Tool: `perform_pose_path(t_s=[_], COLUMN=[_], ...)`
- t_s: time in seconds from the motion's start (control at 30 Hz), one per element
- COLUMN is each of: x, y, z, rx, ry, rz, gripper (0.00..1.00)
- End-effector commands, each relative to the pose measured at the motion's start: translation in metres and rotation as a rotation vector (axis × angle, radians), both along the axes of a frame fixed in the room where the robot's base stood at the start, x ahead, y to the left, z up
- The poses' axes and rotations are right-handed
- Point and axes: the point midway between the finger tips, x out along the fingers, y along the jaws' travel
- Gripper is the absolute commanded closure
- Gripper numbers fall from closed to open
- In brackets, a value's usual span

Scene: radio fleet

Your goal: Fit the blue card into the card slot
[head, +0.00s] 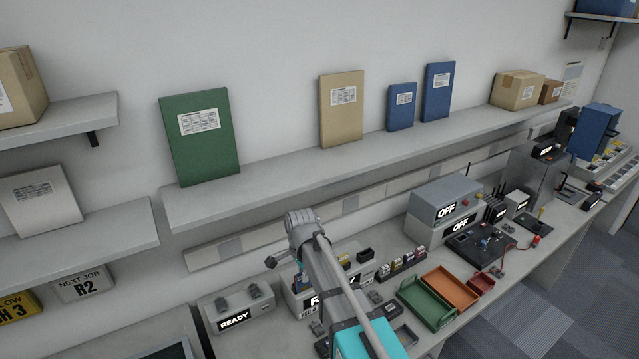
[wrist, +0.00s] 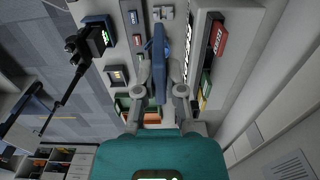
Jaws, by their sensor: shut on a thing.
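In the wrist view my gripper (wrist: 161,88) is shut on the blue card (wrist: 159,62), which stands up lengthwise between the two fingers. In the head view my gripper is mostly hidden behind my own arm, and a small patch of blue shows beside the arm. The card is over the bench, beside a pale grey unit with a lit sign (wrist: 202,72). In the head view this unit (head: 290,296) is partly covered by my arm. I cannot make out the card slot in either view, nor whether the card touches anything.
A second grey unit marked READY (head: 235,318) stands left of my arm. Grey units marked OFF (head: 446,211) stand farther along. A shelf (head: 300,172) runs above the bench.

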Motion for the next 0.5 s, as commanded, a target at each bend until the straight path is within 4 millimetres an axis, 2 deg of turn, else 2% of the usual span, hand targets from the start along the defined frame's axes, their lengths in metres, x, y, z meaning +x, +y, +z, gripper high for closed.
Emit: perform_pose_path(t_s=[0.5], x=[0.0], y=[0.0], z=[-0.061], rx=[0.0], ry=[0.0], rz=[-0.001], gripper=[1.0])
